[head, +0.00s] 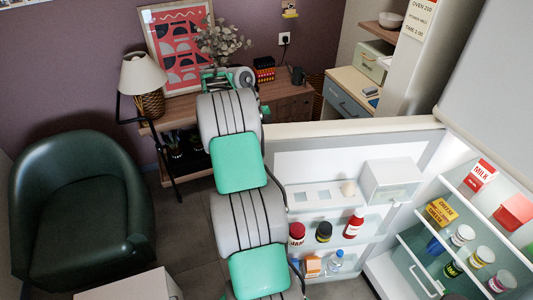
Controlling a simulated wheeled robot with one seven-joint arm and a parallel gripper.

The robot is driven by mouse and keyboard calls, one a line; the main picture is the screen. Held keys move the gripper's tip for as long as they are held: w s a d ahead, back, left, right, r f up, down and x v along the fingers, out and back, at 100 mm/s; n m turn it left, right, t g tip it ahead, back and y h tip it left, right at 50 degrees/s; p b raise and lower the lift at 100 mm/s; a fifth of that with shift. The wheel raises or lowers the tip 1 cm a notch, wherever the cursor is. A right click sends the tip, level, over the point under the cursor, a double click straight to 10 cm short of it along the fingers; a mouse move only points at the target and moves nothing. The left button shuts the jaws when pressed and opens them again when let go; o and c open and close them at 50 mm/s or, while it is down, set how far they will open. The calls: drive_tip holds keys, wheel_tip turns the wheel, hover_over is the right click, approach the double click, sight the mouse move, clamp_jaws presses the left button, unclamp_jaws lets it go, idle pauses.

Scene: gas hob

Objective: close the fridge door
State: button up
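The fridge door (350,127) stands wide open across the middle right of the head view. Its inner side faces me, with jars, bottles and a small white box on its shelves. The open fridge (410,243) is at the right, with food on glass shelves. My arm reaches up the picture to the left of the door, overlapping its free left edge. My gripper (215,76) is beyond the door's top left corner, in front of the wooden sideboard in the picture. Its fingers are too small and partly hidden to read, and no contact with the door shows.
A dark green armchair (78,215) stands at the left. A lamp (142,75) and a plant (222,42) are by the sideboard (285,100) at the back. Bare floor (185,235) shows between the armchair and my arm. A pale box-like surface (130,286) is at the bottom left.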

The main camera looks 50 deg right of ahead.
drive_tip(key=shift+r, duration=0.1)
clamp_jaws()
drive_tip(key=shift+a, duration=0.1)
idle(1.2)
